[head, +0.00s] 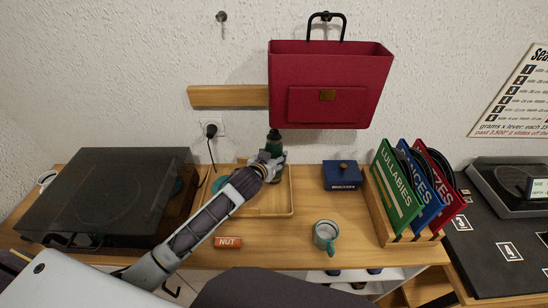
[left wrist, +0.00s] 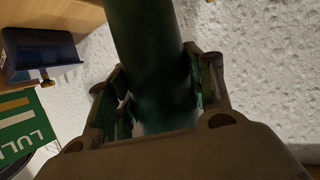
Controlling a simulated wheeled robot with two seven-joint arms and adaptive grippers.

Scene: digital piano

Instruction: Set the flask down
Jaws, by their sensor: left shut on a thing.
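The dark green flask (head: 274,141) has a black top and stands roughly upright near the wall, at the back of the shallow wooden tray (head: 291,207). My left gripper (head: 272,162) is shut around its body. In the left wrist view the flask (left wrist: 150,45) runs up between the two fingers of my left gripper (left wrist: 158,98). My right gripper is not in view.
A covered turntable (head: 105,195) stands left of the tray. A blue box (head: 342,176), a mug (head: 325,236) and a record rack (head: 408,238) stand to the right. A red bag (head: 330,75) hangs above. The NUT block (head: 228,242) lies in front.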

